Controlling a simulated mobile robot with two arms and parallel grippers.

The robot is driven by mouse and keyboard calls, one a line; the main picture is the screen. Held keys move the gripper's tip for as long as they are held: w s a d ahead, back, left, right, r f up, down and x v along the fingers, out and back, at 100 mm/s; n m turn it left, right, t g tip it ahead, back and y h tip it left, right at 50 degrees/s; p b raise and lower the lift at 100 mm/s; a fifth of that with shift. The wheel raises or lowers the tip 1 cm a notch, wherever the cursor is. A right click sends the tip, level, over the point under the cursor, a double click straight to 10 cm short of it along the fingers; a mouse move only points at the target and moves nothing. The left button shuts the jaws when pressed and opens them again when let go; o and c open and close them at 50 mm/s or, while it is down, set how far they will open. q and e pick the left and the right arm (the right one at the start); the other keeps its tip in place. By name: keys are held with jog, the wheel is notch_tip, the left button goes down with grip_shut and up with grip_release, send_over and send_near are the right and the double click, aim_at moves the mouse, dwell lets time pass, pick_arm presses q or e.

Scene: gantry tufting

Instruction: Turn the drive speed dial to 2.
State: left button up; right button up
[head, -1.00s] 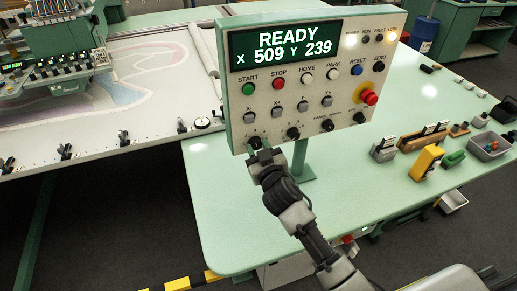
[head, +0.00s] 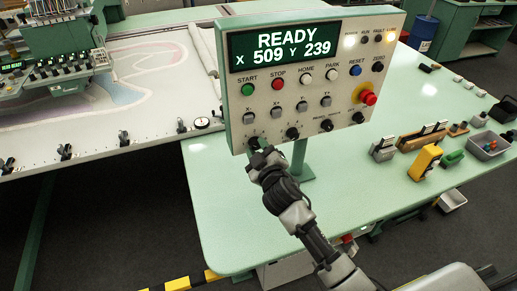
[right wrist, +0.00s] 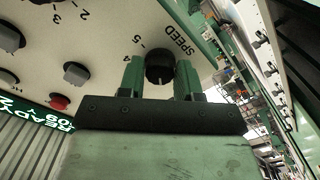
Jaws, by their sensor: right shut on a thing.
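The black drive speed dial (right wrist: 160,66) sits on the white panel face, with the word SPEED printed beside it in the right wrist view. The numbers 5 and 4 show close to it. My right gripper (right wrist: 160,76) has one green finger on each side of the dial and is shut on it. I cannot tell which number the dial points at. In the head view my right gripper (head: 260,152) is at the lower left corner of the control panel (head: 305,112) and largely hides the dial. My left gripper is not in view.
The panel has START, STOP and other buttons, more black knobs along its lower edge and a red emergency stop (head: 368,97). It stands over a green table (head: 220,195). A yellow block (head: 425,162) and a grey tray (head: 488,146) lie to the right. A tufting frame is at left.

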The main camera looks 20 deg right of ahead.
jog(key=o, duration=0.9)
jog(key=s+b, duration=0.2)
jog(key=s, duration=0.8)
jog(key=shift+s+d, duration=0.15)
jog(key=shift+s, duration=0.25)
